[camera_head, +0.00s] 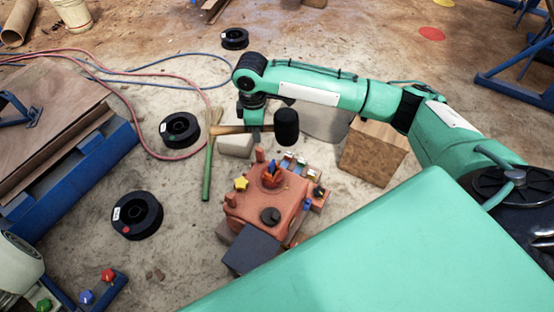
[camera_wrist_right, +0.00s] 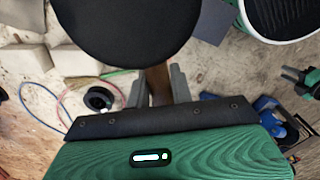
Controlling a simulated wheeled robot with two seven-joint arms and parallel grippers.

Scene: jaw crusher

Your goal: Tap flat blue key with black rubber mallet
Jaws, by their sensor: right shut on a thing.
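My right gripper (camera_head: 251,118) is shut on the wooden handle (camera_head: 226,129) of the mallet. The mallet's black rubber head (camera_head: 286,127) points right, above and behind the red jaw crusher (camera_head: 250,205), apart from it. In the right wrist view, the black head (camera_wrist_right: 125,30) fills the upper middle and the handle (camera_wrist_right: 158,84) passes between the grey fingers. A small blue piece (camera_head: 273,167) stands up at the orange-red part on top of the crusher; it may be the flat blue key, but it is too small to be sure. My left gripper is not in view.
A wooden block (camera_head: 373,152) stands right of the mallet. A green-handled broom (camera_head: 207,170) lies left of the crusher. Black spools (camera_head: 137,215) and red and blue hoses lie on the floor. A blue-framed bench (camera_head: 75,180) is at the left.

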